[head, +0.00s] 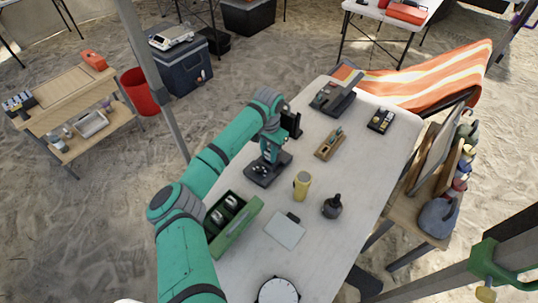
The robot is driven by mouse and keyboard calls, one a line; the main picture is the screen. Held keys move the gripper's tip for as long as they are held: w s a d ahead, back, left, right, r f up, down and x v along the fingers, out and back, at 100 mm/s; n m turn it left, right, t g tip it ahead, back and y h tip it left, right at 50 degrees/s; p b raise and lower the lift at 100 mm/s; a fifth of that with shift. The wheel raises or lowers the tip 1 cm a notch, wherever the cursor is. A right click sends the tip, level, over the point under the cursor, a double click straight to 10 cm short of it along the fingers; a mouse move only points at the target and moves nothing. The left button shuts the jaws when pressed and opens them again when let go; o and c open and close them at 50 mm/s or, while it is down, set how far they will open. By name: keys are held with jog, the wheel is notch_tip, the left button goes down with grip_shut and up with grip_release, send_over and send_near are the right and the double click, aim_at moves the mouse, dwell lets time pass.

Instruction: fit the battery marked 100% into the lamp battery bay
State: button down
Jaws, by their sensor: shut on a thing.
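My gripper (269,158) points down at the end of the teal arm, above or at a dark flat-based unit (257,176) near the table's left edge. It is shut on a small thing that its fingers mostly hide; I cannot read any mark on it. I cannot tell whether the held thing touches the unit. A green box (246,226) with dark compartments lies to the lower left, with a few small pale-and-dark pieces in it. No 100% mark can be read on anything. I cannot tell for sure which thing is the lamp or where its battery bay is.
The white table (335,240) also holds a yellow cylinder (302,186), a dark bottle (332,207), a grey plate (285,231), a wooden holder (328,144), a black device (380,121) and a round dial (278,291). A pole (158,85) stands left of the arm.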

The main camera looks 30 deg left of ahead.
aim_at(269, 152)
jog(key=c, duration=1.5)
grip_release()
jog(key=shift+s+d+f, duration=0.1)
jog(key=shift+s+f, duration=0.05)
jog(key=shift+f, duration=0.45)
jog(key=shift+o, duration=0.2)
jog(key=shift+r, duration=0.1)
jog(key=shift+r, duration=0.15)
jog(key=shift+r, duration=0.3)
notch_tip(269, 152, up, 11)
jog(key=shift+f, duration=0.15)
jog(key=shift+r, duration=0.3)
